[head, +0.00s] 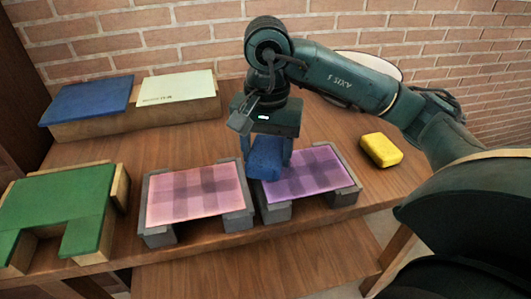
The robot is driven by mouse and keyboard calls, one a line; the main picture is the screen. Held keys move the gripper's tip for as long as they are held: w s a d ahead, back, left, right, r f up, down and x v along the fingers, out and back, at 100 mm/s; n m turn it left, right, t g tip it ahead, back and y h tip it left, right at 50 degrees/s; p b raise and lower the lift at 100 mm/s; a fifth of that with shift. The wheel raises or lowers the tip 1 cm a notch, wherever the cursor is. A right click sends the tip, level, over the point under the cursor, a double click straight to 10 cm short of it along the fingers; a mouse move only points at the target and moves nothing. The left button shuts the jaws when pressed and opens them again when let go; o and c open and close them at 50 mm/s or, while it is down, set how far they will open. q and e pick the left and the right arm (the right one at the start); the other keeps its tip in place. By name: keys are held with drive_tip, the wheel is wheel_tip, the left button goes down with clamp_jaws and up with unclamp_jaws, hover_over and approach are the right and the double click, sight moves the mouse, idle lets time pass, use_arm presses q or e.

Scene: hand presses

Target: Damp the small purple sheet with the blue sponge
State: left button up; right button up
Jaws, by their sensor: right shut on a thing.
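The small purple sheet (318,176) lies flat on a grey press stand (342,198) at the front middle of the table. It has a checked pattern of lighter and darker squares. My right gripper (267,160) points down over the sheet's left rear part. It is shut on the blue sponge (264,160), which is held between its fingers. The sponge is at or just above the sheet; I cannot tell whether it touches. The sponge and fingers hide the sheet's upper left corner. My left gripper is not in view.
A pink checked sheet (193,193) lies on a grey stand just to the left. A green piece (58,200) on a wooden frame stands at far left. Blue (88,101) and pale green (176,87) sheets lie on a block behind. A yellow sponge (381,150) lies at right.

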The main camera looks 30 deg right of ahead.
drive_tip(key=shift+r+p, duration=1.6)
drive_tip(key=shift+r, duration=0.9)
